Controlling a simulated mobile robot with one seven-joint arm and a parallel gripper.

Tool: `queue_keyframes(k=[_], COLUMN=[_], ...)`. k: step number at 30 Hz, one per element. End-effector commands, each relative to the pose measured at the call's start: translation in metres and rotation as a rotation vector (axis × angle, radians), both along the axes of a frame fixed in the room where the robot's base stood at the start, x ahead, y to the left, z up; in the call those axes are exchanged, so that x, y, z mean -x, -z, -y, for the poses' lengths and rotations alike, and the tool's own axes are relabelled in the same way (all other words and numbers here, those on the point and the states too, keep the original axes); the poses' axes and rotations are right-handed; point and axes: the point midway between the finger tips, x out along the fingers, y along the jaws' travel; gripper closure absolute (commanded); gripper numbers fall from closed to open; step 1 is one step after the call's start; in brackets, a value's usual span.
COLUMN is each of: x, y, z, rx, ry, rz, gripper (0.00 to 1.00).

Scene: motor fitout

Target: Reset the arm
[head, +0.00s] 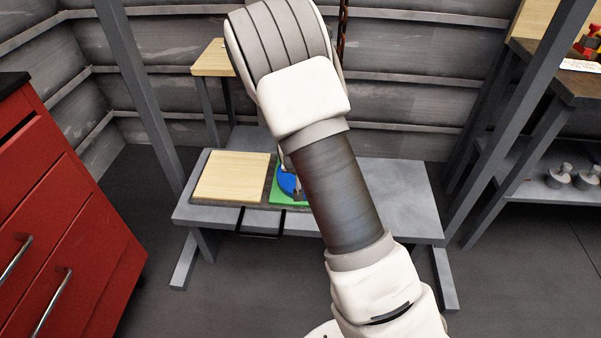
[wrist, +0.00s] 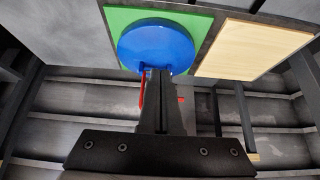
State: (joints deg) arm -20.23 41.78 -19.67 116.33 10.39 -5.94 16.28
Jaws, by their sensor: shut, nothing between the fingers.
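My gripper (wrist: 155,92) is shut, with its dark fingers together and nothing visible between them. In the wrist view its tips overlap the lower edge of a round blue part (wrist: 157,46); I cannot tell whether they touch it. The blue part lies on a green square (wrist: 117,20). In the head view the blue part (head: 286,184) and the green square (head: 274,196) show only in part beside my arm. My arm covers the middle of the low grey bench (head: 408,190) and most of my gripper there. Something red (wrist: 181,100) shows behind the fingers.
A pale wooden panel (head: 232,177) lies left of the green square. A red drawer cabinet (head: 70,220) stands at the left. A workbench (head: 560,85) stands at the right, with metal weights (head: 560,176) on its lower shelf. Grey uprights flank the low bench, whose right part looks clear.

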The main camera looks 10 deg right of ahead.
Motion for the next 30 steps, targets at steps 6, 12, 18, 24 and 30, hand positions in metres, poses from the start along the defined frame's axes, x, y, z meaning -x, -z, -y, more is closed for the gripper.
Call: queue_keyframes(k=[6, 12, 18, 24, 30], x=[0.0, 0.004, 0.026, 0.061, 0.105], y=[0.0, -0.022, -0.082, -0.143, -0.197], z=[0.0, -0.002, -0.01, -0.014, -0.017], rx=[0.0, -0.024, -0.086, -0.133, -0.156], ry=[0.0, -0.001, -0.025, -0.068, -0.127], rz=[0.0, -0.002, -0.02, -0.036, -0.046], gripper=[1.0, 1.0, 1.0, 1.0, 1.0])
